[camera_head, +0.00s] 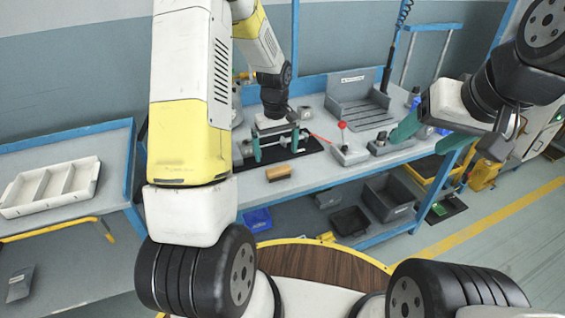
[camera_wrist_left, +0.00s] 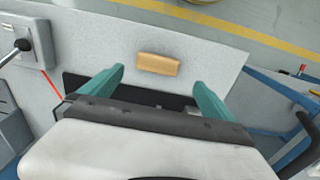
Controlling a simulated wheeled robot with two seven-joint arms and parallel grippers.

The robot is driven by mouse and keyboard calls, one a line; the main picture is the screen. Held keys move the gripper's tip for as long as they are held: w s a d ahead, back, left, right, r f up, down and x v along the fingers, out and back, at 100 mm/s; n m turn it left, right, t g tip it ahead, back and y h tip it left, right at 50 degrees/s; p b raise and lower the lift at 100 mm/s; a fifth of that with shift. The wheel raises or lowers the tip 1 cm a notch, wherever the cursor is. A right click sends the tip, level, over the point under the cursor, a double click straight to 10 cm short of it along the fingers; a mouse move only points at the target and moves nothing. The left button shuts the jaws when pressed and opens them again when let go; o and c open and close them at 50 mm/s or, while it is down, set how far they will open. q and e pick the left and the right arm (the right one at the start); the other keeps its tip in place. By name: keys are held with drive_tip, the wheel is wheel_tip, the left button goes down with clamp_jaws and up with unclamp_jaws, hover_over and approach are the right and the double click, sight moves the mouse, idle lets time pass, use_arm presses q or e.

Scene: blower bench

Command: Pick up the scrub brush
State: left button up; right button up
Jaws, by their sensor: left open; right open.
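The scrub brush (camera_head: 279,172) is a small block with a tan wooden top and a darker underside. It lies near the front edge of the grey bench in the head view. It also shows in the left wrist view (camera_wrist_left: 158,64), beyond the fingertips and between their lines. My left gripper (camera_head: 276,145) is open over the black mat, just behind the brush and apart from it. Its two teal fingers also show in the left wrist view (camera_wrist_left: 160,82), with nothing held between them. My right gripper (camera_head: 428,137) is open and empty at the bench's right end, far from the brush.
A grey box with a red-knobbed lever (camera_head: 349,152) stands right of the mat (camera_head: 308,146). A grey slotted tray (camera_head: 360,105) is behind it. Dark bins (camera_head: 389,199) sit on the lower shelf. The bench top right around the brush is clear.

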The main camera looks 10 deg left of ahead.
sight(278, 169)
use_arm(q)
drive_tip(key=shift+f, duration=0.5)
drive_tip(key=f, duration=0.7)
drive_tip(key=shift+w+d+f, duration=0.15)
drive_tip(key=shift+d+f, duration=0.1)
drive_tip(key=shift+d, duration=0.05)
drive_tip(key=c, duration=1.5)
drive_tip(key=shift+o, duration=0.2)
drive_tip(key=shift+r, duration=0.15)
drive_tip(key=shift+r, duration=0.55)
wheel_tip(278, 169, up, 2)
drive_tip(key=shift+r, duration=0.1)
drive_tip(key=s+d, duration=0.3)
drive_tip(key=s, duration=0.4)
drive_tip(key=s+d+r, duration=0.1)
drive_tip(key=s+d, duration=0.3)
drive_tip(key=s, duration=0.3)
drive_tip(key=shift+s+r, duration=0.25)
